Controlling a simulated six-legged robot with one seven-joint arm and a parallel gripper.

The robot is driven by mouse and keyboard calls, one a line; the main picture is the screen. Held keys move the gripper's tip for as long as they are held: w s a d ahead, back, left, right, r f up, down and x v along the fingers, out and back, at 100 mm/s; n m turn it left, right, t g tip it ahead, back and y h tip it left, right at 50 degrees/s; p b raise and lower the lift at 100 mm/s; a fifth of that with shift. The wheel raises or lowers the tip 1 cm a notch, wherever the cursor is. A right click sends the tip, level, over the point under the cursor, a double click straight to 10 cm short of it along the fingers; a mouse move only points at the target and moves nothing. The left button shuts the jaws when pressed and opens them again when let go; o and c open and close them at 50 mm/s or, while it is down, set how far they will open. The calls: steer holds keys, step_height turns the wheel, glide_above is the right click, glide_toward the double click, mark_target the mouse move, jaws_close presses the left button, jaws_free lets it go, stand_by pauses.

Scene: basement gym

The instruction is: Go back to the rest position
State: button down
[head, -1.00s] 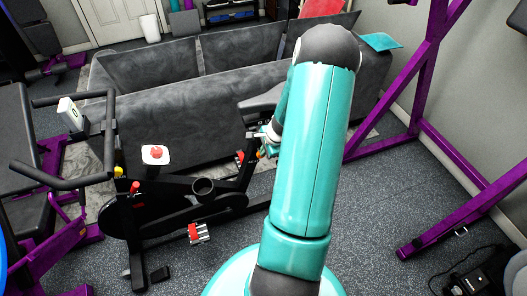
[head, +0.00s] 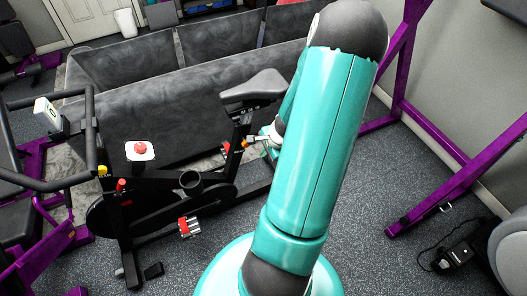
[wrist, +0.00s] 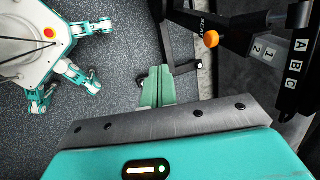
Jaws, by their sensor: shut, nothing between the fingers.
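My gripper (wrist: 157,87) shows in the wrist view with its two teal fingers together and nothing between them. It points over the speckled floor, beside the exercise bike's post with an orange knob (wrist: 211,39). In the head view my teal arm rises through the middle and hides most of the wrist. Part of the hand shows left of the arm, close to the bike's seat post. My white body and teal legs show at the upper left of the wrist view.
The black exercise bike (head: 165,205) stands left of my arm, its seat (head: 252,87) near the hand. A grey sofa (head: 165,100) is behind it. A purple rack (head: 455,190) and a black device (head: 455,258) are at right. Floor between bike and rack is partly clear.

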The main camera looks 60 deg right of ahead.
stand_by(0.4)
steer(key=w+a+r+n, duration=0.55)
steer(key=a+r, duration=0.25)
steer(key=r, duration=0.2)
steer(key=w+a+r+n, duration=0.4)
steer(key=a+r+n, duration=0.2)
steer(key=a+r, duration=0.3)
steer(key=s+a+r+n, duration=0.4)
steer(key=a+r+n, duration=0.2)
steer(key=a, duration=0.3)
steer(key=s+a+r+n+t, duration=0.1)
steer(key=s+a+r+n, duration=0.4)
steer(key=a+r, duration=0.4)
steer(key=shift+a+r+n, duration=0.15)
steer(key=shift+r+n, duration=0.1)
steer(key=shift+n, duration=0.3)
